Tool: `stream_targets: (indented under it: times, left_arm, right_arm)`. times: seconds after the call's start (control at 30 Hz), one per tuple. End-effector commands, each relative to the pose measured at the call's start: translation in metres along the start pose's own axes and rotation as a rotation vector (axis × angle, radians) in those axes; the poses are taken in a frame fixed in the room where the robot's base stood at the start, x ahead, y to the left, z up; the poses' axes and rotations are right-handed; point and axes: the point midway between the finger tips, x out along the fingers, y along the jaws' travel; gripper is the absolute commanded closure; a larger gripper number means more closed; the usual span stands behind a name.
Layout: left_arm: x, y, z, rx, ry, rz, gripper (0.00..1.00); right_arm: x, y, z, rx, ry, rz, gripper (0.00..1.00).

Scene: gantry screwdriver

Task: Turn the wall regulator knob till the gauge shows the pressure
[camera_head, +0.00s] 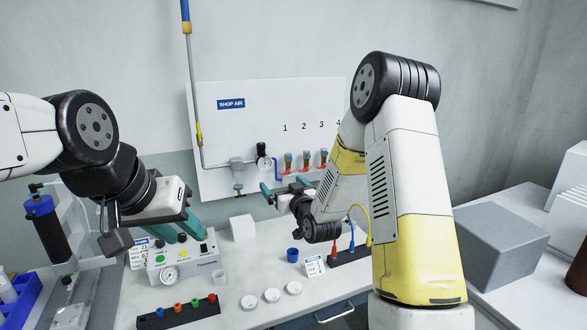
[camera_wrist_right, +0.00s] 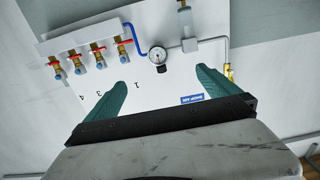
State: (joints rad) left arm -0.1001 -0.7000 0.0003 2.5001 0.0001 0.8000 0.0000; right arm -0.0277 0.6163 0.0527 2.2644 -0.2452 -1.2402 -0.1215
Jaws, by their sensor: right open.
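The wall regulator has a black knob (camera_head: 261,149) above a small round gauge (camera_head: 264,163) on the white shop-air panel. In the right wrist view the gauge (camera_wrist_right: 158,54) and knob (camera_wrist_right: 161,70) sit between my finger lines, still clear of the fingers. The needle is too small to read. My right gripper (camera_head: 284,187) is open and empty in front of the panel, below the regulator; its teal fingertips (camera_wrist_right: 164,76) are spread apart. My left gripper (camera_head: 180,229) is open, its fingers low over the back of the control box (camera_head: 187,265).
Several red-handled valves (camera_head: 305,160) stand right of the regulator. A white block (camera_head: 243,228), a blue cup (camera_head: 292,255) and white discs (camera_head: 272,295) are on the bench. A black strip with coloured buttons (camera_head: 178,312) lies in front. My right arm hides part of the panel.

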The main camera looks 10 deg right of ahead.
Motion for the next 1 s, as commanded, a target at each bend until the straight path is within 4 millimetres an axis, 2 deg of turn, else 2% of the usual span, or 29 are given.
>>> stream_targets:
  times: [0.17,0.6,0.77,1.0]
  left_arm:
    - [0.000,0.000,0.000,0.000,0.000,0.000,0.64]
    - [0.000,0.000,0.000,0.000,0.000,0.000,0.64]
    - [0.000,0.000,0.000,0.000,0.000,0.000,0.64]
    - [0.000,0.000,0.000,0.000,0.000,0.000,0.64]
  right_arm:
    - [0.011,-0.002,0.003,0.002,0.025,-0.004,0.00]
    - [0.088,-0.002,0.001,0.001,0.023,-0.003,0.00]
    - [0.100,-0.002,0.001,0.002,0.021,-0.003,0.00]
    - [0.101,-0.002,0.001,0.002,0.021,-0.002,0.00]
